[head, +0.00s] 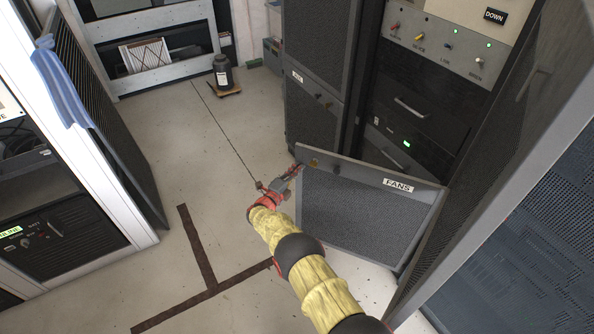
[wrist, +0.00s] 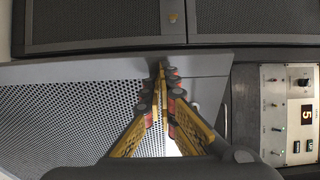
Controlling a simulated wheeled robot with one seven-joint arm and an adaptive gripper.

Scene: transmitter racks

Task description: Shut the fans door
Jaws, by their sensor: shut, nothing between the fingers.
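The fans door (head: 365,210) is a low grey panel with dark mesh and a white FANS label (head: 398,185). It stands swung out from the rack, with its free edge to the left. In the wrist view the door's mesh and grey frame (wrist: 70,70) fill the left side. My gripper (head: 294,170) is at the door's free upper left corner, with its fingers shut and empty.
The open rack bay behind the door holds dark drawers (head: 410,105) and a beige control panel (head: 450,45). A tall mesh door (head: 480,170) stands at right. Floor left of my arm is clear.

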